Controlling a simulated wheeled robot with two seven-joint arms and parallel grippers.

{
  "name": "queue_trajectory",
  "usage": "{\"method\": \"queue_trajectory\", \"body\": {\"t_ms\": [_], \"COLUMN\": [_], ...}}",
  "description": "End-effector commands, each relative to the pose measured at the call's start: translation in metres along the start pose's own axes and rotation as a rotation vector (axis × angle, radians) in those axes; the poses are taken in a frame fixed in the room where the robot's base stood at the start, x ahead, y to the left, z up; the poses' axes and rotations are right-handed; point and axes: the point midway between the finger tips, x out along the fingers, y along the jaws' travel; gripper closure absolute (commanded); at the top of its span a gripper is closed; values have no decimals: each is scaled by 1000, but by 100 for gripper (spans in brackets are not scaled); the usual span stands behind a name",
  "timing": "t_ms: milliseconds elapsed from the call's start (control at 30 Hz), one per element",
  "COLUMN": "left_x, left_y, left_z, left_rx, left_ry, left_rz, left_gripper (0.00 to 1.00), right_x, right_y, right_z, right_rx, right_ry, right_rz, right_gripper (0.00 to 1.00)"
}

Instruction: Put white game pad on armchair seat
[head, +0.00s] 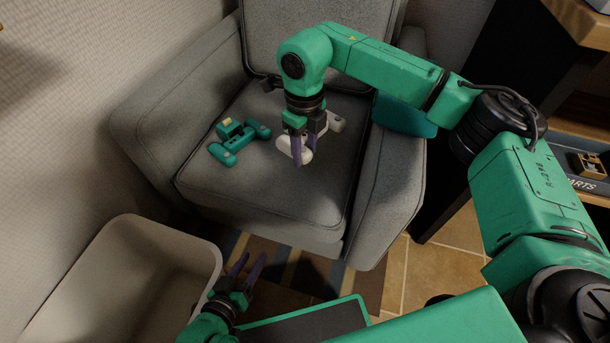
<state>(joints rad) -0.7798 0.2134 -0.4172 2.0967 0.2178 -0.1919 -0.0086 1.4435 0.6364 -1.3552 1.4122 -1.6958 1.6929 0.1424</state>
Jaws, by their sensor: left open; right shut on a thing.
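The grey armchair seat (280,202) is in the middle of the head view. The white game pad (337,122) is over the right part of the seat, partly hidden by my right gripper. My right gripper (300,158) points down and is shut on the pad. Whether the pad touches the seat I cannot tell. My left gripper (251,270) is open and empty, low in front of the armchair, beside the bin.
A teal game pad (238,143) lies on the left of the seat. A teal cushion-like object (405,116) is by the right armrest. A pale bin (120,275) stands front left. A dark shelf (570,125) is at the right. The front of the seat is clear.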

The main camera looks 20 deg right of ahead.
Motion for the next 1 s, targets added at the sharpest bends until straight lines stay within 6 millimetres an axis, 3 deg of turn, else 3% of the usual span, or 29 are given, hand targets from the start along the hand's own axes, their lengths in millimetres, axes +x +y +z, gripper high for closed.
{"method": "queue_trajectory", "body": {"t_ms": [33, 267, 433, 767, 800, 867, 1000], "left_x": [4, 9, 15, 16, 16, 15, 15], "left_y": [-3, -6, -11, -11, -11, -11, -10], "left_z": [7, 16, 28, 29, 29, 28, 28], "left_rx": [-2, -9, -15, -16, -17, -17, -17], "left_ry": [6, 25, 45, 50, 50, 51, 51], "left_rz": [0, 0, -1, -1, -1, -1, -1], "left_gripper": [50, 50, 50, 50, 50, 50, 50], "right_x": [17, 50, 87, 92, 93, 92, 92], "right_y": [0, 0, 0, 0, 0, 0, 0], "right_z": [0, 0, 0, 0, 0, 0, 0], "right_rx": [0, 0, 0, 0, 0, 0, 0], "right_ry": [0, -1, -1, -2, -1, -1, -1], "right_rz": [1, 1, 1, 0, 0, 0, 0], "right_gripper": [100, 100, 100, 100, 49, 26, 23]}}
